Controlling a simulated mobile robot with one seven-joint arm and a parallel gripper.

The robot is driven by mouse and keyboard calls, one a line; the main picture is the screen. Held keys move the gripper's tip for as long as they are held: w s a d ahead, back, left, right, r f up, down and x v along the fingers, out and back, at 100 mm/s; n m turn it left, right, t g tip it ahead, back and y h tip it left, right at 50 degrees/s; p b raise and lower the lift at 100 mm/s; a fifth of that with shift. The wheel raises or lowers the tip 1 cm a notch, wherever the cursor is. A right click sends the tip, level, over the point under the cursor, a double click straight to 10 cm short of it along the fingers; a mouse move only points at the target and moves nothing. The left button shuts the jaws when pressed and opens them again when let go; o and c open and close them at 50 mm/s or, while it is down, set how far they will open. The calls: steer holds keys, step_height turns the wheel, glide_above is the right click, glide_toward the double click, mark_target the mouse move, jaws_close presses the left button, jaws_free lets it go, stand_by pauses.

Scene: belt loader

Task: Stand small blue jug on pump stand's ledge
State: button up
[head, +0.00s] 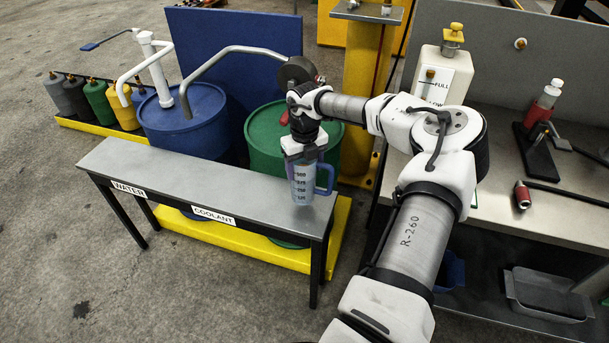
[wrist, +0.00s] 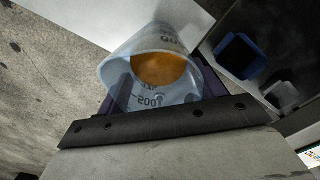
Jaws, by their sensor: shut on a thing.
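The small blue jug (head: 303,184) is translucent, with measuring marks and a blue handle on its right. It is upright at the right end of the pump stand's grey ledge (head: 190,170), past the COOLANT label. I cannot tell whether its base touches the ledge. My gripper (head: 302,158) points down and is shut on the jug's upper part. In the wrist view the jug (wrist: 138,92) shows its open mouth, with amber liquid (wrist: 160,69) inside. The fingers are mostly hidden there.
A blue drum (head: 185,125) and a green drum (head: 262,140) with pumps stand behind the ledge. Coloured cans (head: 95,98) stand at the left. A workbench (head: 495,222) is at the right, with a blue container (head: 449,270) and grey tray (head: 545,292) below. The ledge's left part is clear.

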mark_target(303, 187)
steer(key=shift+f+p, duration=0.3)
steer(key=shift+f, duration=1.7)
steer(key=shift+f, duration=0.2)
steer(key=o, duration=1.7)
steer(key=shift+c, duration=0.2)
